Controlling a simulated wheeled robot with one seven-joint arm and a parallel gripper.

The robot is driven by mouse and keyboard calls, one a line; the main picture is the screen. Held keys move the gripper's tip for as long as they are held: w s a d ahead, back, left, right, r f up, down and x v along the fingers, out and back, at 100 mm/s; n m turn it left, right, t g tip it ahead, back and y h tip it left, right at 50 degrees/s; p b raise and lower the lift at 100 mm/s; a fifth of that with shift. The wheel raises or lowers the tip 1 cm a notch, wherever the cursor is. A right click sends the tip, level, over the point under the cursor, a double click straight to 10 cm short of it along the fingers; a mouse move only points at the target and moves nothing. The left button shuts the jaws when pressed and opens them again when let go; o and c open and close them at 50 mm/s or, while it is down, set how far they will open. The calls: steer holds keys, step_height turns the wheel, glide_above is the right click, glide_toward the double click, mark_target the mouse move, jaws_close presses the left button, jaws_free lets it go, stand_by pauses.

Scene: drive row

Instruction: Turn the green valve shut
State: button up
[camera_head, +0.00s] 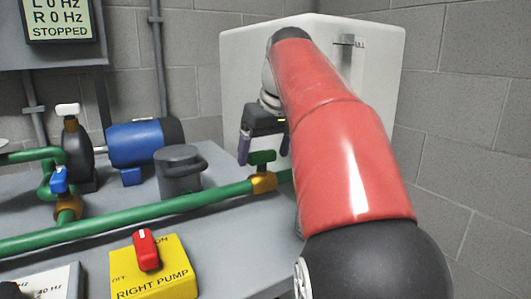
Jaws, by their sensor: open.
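The green valve handle (262,157) sits on a brass valve body (263,182) in the green pipe (165,209), at the middle of the picture. My gripper (264,155) is around or just above the green handle, pointing down with its jaws open. One finger shows left of the handle and the other right of it. I cannot tell whether either finger touches it. My red arm hides the pipe's right end and part of the white tank behind.
A yellow RIGHT PUMP box (154,268) with a red switch (146,250) stands in front. A blue-handled valve (60,180), a blue motor (138,143) and a grey lidded pot (181,170) are left. A white tank (245,65) stands behind. The display (59,18) reads 0 Hz, STOPPED.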

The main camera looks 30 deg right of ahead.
steer(key=c, duration=1)
steer(key=shift+r, duration=0.1)
steer(key=m, duration=0.1)
steer(key=m+h+p, duration=0.1)
steer(key=m+p, duration=0.1)
steer(key=shift+a+r+m+h, duration=0.1)
steer(key=shift+a+m+h, duration=0.2)
steer(key=shift+m, duration=0.1)
steer(key=m+p, duration=0.1)
steer(key=m+h+p, duration=0.1)
steer(key=m, duration=0.1)
steer(key=m+g+p, duration=0.1)
steer(key=m, duration=0.1)
steer(key=shift+w+a+h, duration=0.3)
steer(key=shift+h, duration=0.1)
steer(key=m+p, duration=0.1)
steer(key=m, duration=0.1)
steer(key=m+g+p, duration=0.1)
steer(key=m, duration=0.1)
steer(key=m+g+h+p, duration=0.1)
steer(key=shift+w+a+m, duration=0.15)
steer(key=shift+w+m, duration=0.15)
steer(key=shift+m, duration=0.1)
steer(key=shift+w+m+g+p, duration=0.2)
steer(key=shift+m+g+p, duration=0.3)
steer(key=shift+m+p, duration=0.8)
steer(key=shift+m, duration=0.5)
